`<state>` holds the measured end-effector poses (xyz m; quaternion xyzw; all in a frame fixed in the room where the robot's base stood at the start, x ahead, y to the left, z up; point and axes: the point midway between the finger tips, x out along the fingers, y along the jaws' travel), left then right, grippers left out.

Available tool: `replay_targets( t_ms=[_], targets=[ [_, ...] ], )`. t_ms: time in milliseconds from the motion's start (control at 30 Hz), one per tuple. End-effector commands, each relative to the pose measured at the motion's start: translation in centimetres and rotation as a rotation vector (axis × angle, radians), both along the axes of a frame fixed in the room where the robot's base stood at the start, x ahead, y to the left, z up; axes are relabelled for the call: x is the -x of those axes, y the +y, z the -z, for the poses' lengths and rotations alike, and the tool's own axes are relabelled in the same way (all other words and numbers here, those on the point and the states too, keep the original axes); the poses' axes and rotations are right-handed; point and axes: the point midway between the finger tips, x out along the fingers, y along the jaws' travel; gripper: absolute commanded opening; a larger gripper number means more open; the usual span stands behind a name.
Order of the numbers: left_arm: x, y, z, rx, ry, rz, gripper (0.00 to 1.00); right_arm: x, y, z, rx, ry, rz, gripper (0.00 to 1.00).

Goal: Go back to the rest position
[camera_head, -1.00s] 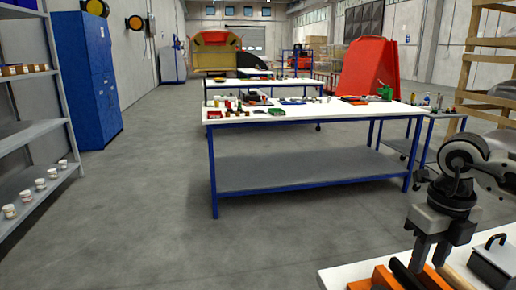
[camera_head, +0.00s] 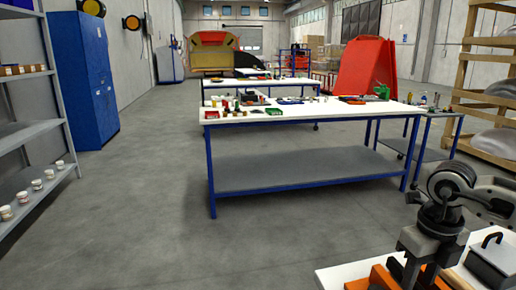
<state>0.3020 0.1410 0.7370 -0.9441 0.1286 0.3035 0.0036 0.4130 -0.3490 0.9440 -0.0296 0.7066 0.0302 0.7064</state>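My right gripper (camera_head: 419,276) is at the lower right, pointing down over the white near table (camera_head: 345,274). Its two dark fingers show apart with a gap between them, so it looks open. The fingertips are close to orange items (camera_head: 382,277) on that table, and the bottom edge of the picture cuts off what lies below. I cannot tell whether they touch anything. My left gripper is not in view.
A long white-topped workbench (camera_head: 300,112) with small parts stands ahead. Grey shelves (camera_head: 30,130) and a blue cabinet (camera_head: 85,85) are at left. The grey floor between is clear.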

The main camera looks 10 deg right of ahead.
Motion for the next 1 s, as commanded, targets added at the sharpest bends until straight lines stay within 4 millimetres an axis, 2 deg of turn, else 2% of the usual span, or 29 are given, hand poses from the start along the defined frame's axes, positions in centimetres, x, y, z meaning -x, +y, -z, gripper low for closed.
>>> replay_targets(
  t_ms=[67,467,900,967,1000],
  targets=[
    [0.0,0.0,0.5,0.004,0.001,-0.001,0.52,-0.1,0.1,-1.6,-0.002,-0.006,-0.002,0.36],
    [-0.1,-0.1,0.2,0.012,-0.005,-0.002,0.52,1.1,5.2,-7.9,-0.001,-0.005,-0.007,0.36],
    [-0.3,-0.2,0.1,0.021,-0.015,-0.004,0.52,3.0,13.2,-11.5,0.000,-0.003,-0.008,0.36],
    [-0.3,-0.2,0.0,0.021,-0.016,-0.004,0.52,3.2,14.1,-11.9,0.001,-0.003,-0.012,0.36],
    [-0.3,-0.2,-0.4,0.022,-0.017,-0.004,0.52,3.1,13.8,-11.8,0.001,0.002,-0.064,0.36]
  ],
)
